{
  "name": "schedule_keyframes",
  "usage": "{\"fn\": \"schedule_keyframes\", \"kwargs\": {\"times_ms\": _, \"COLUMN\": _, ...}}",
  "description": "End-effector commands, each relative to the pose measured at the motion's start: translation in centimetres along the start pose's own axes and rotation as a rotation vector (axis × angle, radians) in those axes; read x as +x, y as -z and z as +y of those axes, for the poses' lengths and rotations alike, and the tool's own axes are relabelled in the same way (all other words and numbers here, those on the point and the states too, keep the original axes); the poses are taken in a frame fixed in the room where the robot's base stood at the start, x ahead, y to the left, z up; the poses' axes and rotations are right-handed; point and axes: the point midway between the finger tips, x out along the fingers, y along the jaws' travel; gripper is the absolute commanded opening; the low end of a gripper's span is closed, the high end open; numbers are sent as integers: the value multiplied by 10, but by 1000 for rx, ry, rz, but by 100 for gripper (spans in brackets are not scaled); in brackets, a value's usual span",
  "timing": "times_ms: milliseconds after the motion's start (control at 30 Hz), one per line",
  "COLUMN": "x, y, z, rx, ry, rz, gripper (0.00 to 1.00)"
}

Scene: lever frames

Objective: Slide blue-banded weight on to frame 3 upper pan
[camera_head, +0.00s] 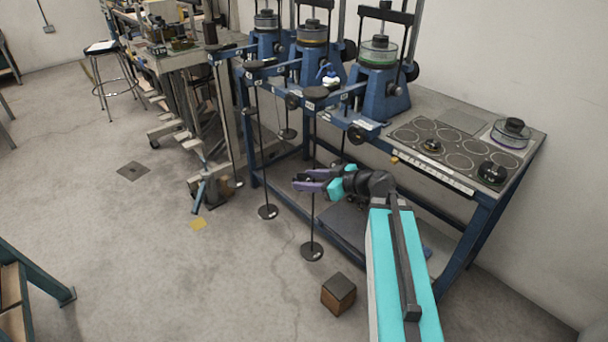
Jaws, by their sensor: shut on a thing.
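My gripper (306,185) has purple fingers and is out in front of the bench, below its top. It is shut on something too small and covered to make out. The fingers overlap a thin hanging rod (314,222) in the picture; I cannot tell whether they touch it. I cannot tell which frame is number 3. No blue band on a weight can be made out.
Dark weights (492,172) stand on the bench's right part (460,128), with a marked tray of circles. Two more lever frames (313,50) stand to the left. A brown block (338,293) is on the floor below my gripper.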

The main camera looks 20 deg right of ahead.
Motion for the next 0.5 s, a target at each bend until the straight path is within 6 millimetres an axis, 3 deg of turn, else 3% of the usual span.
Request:
{"fn": "schedule_keyframes", "kwargs": {"times_ms": 267, "x": -15, "y": -5, "z": 2, "rx": -27, "ry": 66, "rz": 3, "gripper": 18}}
{"fn": "schedule_keyframes", "kwargs": {"times_ms": 500, "x": -24, "y": -17, "z": 21, "rx": -20, "ry": 49, "rz": 2, "gripper": 18}}
